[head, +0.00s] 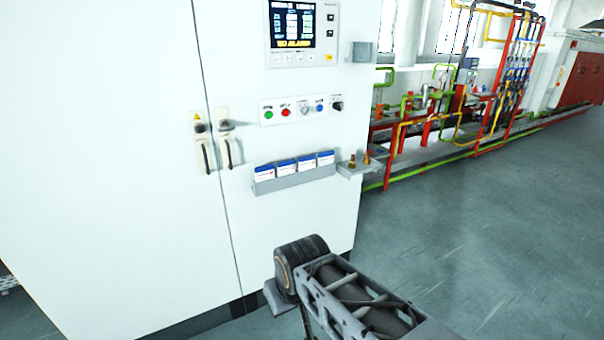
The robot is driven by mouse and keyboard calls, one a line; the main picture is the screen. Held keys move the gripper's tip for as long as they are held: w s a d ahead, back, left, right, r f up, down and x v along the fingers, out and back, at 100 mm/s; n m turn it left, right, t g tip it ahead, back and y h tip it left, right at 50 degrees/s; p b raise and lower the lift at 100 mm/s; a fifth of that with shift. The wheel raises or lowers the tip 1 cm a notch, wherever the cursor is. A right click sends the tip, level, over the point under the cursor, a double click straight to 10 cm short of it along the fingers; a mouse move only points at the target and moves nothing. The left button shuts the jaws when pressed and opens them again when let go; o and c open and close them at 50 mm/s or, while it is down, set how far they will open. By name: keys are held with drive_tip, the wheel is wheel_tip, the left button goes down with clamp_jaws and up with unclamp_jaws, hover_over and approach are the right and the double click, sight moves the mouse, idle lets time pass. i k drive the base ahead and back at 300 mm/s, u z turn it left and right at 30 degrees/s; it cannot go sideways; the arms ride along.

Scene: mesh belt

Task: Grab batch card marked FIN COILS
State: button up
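Several white batch cards with blue top bands stand side by side in a grey rack on the white cabinet front. They are a leftmost card (265,173), a second card (287,168), a third card (307,163) and a rightmost card (326,158). Their print is too small to read, so I cannot tell which is marked FIN COILS. The grey rack (297,181) hides their lower edges. Part of my arm shows at the bottom, below the rack and apart from it. My gripper is not in view.
A small shelf (362,170) with brass fittings juts out right of the rack. Above are a button panel (300,108) and a display (303,33). Door handles (203,145) are at left. Red, green and yellow pipework (440,110) stands behind. The grey floor at right is clear.

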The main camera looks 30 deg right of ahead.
sight(326, 157)
drive_tip(key=z, duration=0.95)
drive_tip(key=i, duration=1.2)
drive_tip(key=u, duration=0.45)
